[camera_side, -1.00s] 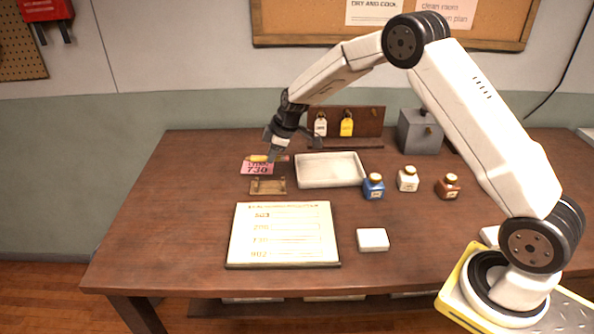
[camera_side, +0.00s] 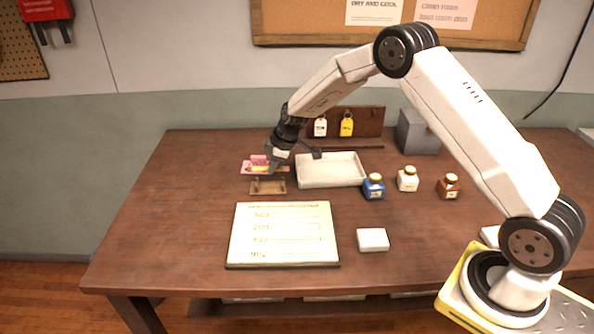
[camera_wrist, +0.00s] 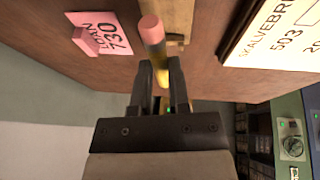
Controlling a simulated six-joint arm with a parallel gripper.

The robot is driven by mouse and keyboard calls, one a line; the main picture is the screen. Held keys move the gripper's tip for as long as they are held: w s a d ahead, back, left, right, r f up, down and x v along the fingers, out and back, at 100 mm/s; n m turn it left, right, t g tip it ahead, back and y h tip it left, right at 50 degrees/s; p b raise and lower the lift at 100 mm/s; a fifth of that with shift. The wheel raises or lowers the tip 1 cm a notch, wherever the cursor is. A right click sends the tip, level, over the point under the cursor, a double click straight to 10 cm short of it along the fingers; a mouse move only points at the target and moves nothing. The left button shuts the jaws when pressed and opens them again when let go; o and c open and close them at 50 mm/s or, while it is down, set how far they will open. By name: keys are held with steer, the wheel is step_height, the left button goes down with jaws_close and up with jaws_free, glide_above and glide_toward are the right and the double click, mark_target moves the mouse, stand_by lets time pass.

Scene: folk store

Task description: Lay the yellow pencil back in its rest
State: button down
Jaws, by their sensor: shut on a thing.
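My gripper (camera_side: 272,166) is shut on the yellow pencil (camera_side: 257,169). In the wrist view the pencil (camera_wrist: 154,42) sits between my two fingers (camera_wrist: 160,75), its pink end pointing toward the top of the picture. The wooden rest (camera_side: 268,187) lies on the table just in front of the gripper in the side view. In the wrist view the rest (camera_wrist: 180,20) shows partly behind the pencil. The pencil appears above the table; its exact height over the rest I cannot tell.
A pink card marked 730 (camera_wrist: 110,35) with a pink block (camera_wrist: 88,41) lies beside the rest. A white tray (camera_side: 330,182) stands right of the gripper. A lettered board (camera_side: 283,256) lies in front. Bottles, including a blue one (camera_side: 373,187), stand further right.

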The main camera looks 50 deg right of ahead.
steer(key=shift+f, duration=2.05)
steer(key=c, duration=0.5)
jaws_free()
steer(key=shift+v, duration=3.65)
steer(key=shift+s+r, duration=0.15)
steer(key=shift+r, duration=0.05)
